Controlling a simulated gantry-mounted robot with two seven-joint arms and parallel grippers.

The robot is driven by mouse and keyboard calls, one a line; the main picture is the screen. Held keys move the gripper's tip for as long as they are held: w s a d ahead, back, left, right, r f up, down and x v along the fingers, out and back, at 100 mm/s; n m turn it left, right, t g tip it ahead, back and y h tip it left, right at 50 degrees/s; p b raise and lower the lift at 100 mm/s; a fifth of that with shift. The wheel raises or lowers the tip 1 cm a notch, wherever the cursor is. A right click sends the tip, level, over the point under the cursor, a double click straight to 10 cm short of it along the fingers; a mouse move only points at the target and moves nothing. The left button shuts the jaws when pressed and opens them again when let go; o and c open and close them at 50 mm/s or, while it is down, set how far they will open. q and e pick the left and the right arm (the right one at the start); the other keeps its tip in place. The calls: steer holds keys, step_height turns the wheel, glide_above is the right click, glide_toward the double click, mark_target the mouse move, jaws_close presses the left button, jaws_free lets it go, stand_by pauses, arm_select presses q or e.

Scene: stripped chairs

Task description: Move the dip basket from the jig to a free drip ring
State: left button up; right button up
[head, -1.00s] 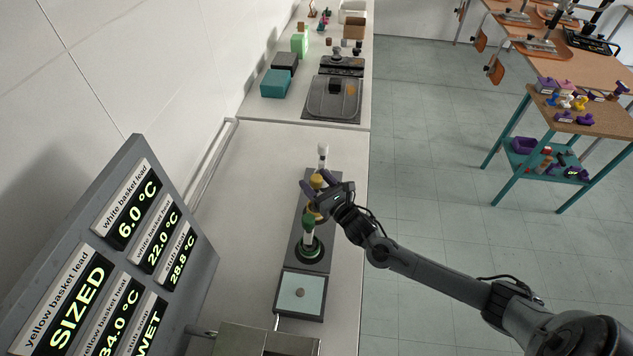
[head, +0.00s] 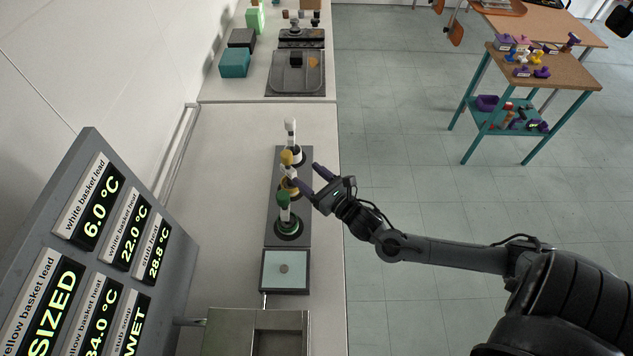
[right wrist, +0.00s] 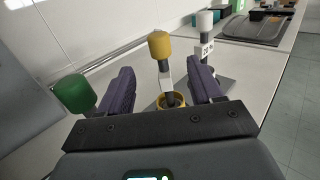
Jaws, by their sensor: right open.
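Three upright handled pieces stand in a row on a dark grey rack (head: 273,208). The yellow-topped one (head: 287,157) is in the middle, with a yellow ring at its foot. The white-topped one (head: 290,126) is behind it and the green-topped one (head: 283,198) in front. My right gripper (head: 306,178) is open and empty, just right of the yellow piece. In the right wrist view, the yellow handle (right wrist: 161,46) stands upright between the spread purple fingers, ahead of them and apart. Which piece is the dip basket or jig I cannot tell. My left gripper is out of view.
A pale square plate (head: 285,268) with a small disc lies in front of the rack, and a metal box (head: 255,335) nearer. A display panel (head: 95,245) leans at left. Teal and black boxes and a grey tray (head: 296,72) stand behind.

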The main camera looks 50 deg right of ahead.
steer(key=s+a+f+m+g, duration=0.2)
steer(key=s+a+m+g, duration=0.1)
steer(key=m, duration=0.5)
steer(key=s+a+f+m+g, duration=0.3)
steer(key=s+a+m+g, duration=0.1)
steer(key=s+m, duration=0.3)
steer(key=s+a+f+m+g, duration=0.2)
steer(key=s+a+m+g, duration=0.2)
steer(key=m, duration=0.7)
steer(key=shift+s+a+f+y, duration=0.3)
steer(key=shift+s+a+y, duration=0.1)
steer(key=shift+s+a, duration=0.4)
steer(key=s+a+r+m+g, duration=0.1)
steer(key=s+a+m+g, duration=0.1)
steer(key=s+m, duration=0.4)
steer(key=shift+s+m+g, duration=0.3)
steer(key=shift+m+g, duration=0.4)
steer(key=shift+a+r, duration=0.1)
steer(key=shift+r, duration=0.05)
